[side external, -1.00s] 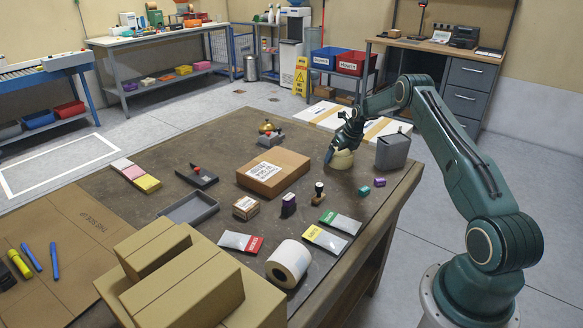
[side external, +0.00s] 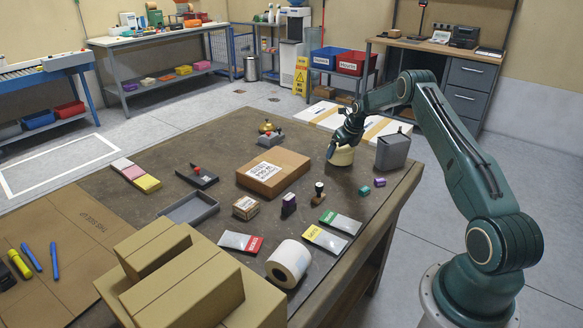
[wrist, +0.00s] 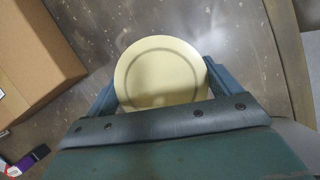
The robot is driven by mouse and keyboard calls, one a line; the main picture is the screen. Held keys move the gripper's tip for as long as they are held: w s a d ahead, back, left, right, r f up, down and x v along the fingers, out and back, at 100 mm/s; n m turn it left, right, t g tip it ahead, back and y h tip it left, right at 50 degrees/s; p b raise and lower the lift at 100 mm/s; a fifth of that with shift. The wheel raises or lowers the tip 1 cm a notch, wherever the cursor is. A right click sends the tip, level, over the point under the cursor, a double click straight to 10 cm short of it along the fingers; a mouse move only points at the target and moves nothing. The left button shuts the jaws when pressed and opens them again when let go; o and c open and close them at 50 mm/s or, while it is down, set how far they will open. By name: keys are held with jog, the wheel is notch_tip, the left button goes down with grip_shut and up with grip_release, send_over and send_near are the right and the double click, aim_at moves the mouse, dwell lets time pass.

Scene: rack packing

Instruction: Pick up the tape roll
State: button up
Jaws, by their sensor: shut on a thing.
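My gripper (wrist: 161,88) is shut on a pale cream round bowl-like thing (wrist: 160,72), with one finger at each side of it. The wrist view shows a raised rim and an inner ring, with no open core hole. In the side view the cream bowl (side external: 342,157) is at the far right part of the table, below my wrist; whether it clears the tabletop is hard to tell.
A grey bin (side external: 392,152) stands just right of the cream bowl. A labelled cardboard box (side external: 273,172) is to its left. Small purple and teal blocks (side external: 372,186) and a stamp (side external: 318,191) lie in front. Stacked cartons (side external: 180,275) fill the near corner.

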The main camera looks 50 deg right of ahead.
notch_tip(320, 180, up, 18)
jog(key=shift+r, duration=0.2)
dwell(0.8)
